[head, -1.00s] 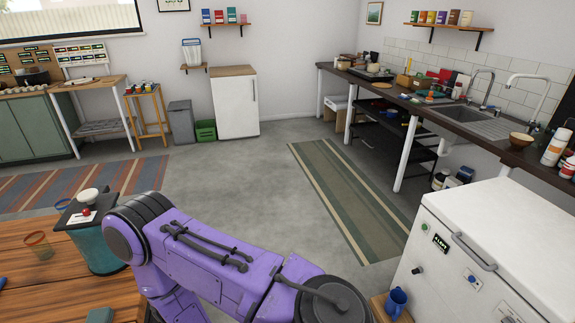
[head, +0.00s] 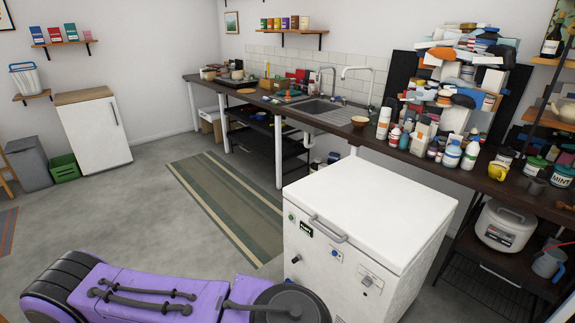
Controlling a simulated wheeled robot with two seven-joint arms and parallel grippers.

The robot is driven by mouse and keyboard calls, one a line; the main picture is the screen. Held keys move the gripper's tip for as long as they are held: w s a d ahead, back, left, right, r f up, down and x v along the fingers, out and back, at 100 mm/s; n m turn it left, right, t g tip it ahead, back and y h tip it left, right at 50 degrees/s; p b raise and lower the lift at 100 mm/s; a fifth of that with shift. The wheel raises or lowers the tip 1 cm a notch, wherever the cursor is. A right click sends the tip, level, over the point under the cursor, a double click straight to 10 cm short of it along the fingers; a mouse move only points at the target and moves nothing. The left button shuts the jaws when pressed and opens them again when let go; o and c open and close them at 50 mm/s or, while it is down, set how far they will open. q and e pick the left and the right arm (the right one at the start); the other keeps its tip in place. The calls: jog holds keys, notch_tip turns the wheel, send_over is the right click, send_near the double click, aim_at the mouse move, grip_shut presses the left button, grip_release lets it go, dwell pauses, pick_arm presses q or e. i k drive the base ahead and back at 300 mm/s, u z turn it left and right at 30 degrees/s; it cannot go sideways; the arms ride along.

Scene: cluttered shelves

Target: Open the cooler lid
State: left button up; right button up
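The cooler (head: 330,262) is a white chest with a flat white lid (head: 375,205), standing on the floor right of centre in the head view. The lid is shut. A grey bar handle (head: 327,229) sits on the lid's front edge, above a small dark display (head: 306,231) and some knobs. My purple arm lies across the bottom left, left of and in front of the cooler. Neither of my grippers shows in the view.
A dark counter (head: 228,89) with a sink runs behind the cooler. Many bottles and a tall pile of goods crowd its right part. A rice cooker (head: 504,227) stands on a lower shelf at right. A striped rug (head: 230,205) and open floor lie left of the cooler.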

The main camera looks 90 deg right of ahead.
aim_at(391, 217)
jog(key=z, duration=4.3)
jog(key=k, duration=1.15)
jog(key=u, duration=0.65)
jog(key=i, duration=1.4)
jog(key=z, duration=0.2)
